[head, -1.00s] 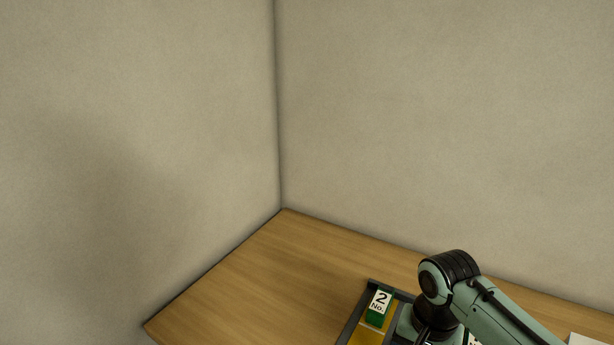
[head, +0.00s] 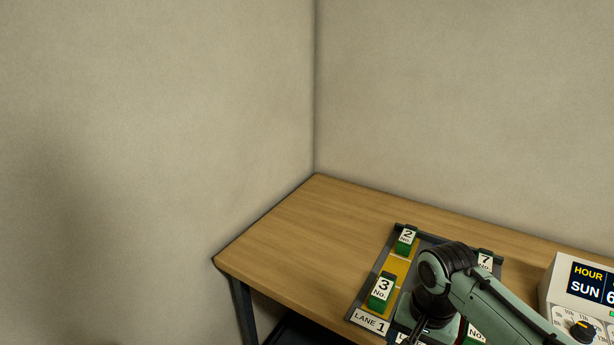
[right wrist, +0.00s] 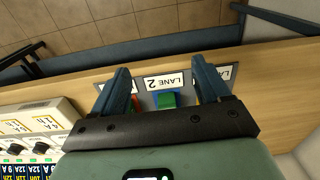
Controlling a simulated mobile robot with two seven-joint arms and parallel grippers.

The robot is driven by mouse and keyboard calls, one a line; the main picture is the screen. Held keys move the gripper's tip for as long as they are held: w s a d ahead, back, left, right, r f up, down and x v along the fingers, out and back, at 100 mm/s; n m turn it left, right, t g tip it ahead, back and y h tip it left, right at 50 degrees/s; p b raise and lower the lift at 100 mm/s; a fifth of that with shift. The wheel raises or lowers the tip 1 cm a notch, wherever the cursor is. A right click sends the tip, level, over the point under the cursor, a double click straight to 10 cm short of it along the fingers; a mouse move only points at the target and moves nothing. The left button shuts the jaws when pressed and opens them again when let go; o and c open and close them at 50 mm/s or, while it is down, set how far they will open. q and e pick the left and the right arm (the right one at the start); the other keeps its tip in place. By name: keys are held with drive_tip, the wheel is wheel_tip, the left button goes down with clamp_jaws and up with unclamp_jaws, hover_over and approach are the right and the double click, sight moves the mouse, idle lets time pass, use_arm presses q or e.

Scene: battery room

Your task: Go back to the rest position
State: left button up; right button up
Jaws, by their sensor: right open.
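My right arm comes in from the right in the head view, over a dark tray (head: 399,228) on the wooden table. Its gripper points down there and is mostly hidden behind the wrist. In the right wrist view my right gripper (right wrist: 162,82) is open, with two dark blue fingers apart. A green block (right wrist: 165,100) shows between and beyond the fingers, beside a "LANE 2" label (right wrist: 164,81); I cannot tell its distance from the fingers. My left gripper is not in view.
A pale box with an "HOUR SUN" display (head: 592,284) stands at the right. The table's left part (head: 300,235) is clear; walls meet behind.

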drive_tip(key=a+f+n+g+y+p, duration=0.1)
drive_tip(key=a+f, duration=0.1)
drive_tip(key=f, duration=1)
drive_tip(key=a+f+n+y+p, duration=0.1)
drive_tip(key=a+f, duration=0.1)
drive_tip(key=f, duration=0.9)
use_arm(q)
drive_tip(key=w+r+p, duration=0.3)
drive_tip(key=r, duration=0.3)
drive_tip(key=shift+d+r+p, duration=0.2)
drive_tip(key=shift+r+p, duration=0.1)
drive_tip(key=shift+p, duration=0.05)
use_arm(e)
drive_tip(key=s+a+f+y, duration=0.1)
drive_tip(key=s+a+f, duration=0.1)
drive_tip(key=s+f, duration=1.5)
drive_tip(key=s, duration=0.3)
drive_tip(key=shift+s+a+f, duration=0.2)
drive_tip(key=shift+s+f, duration=0.1)
drive_tip(key=shift+s, duration=0.1)
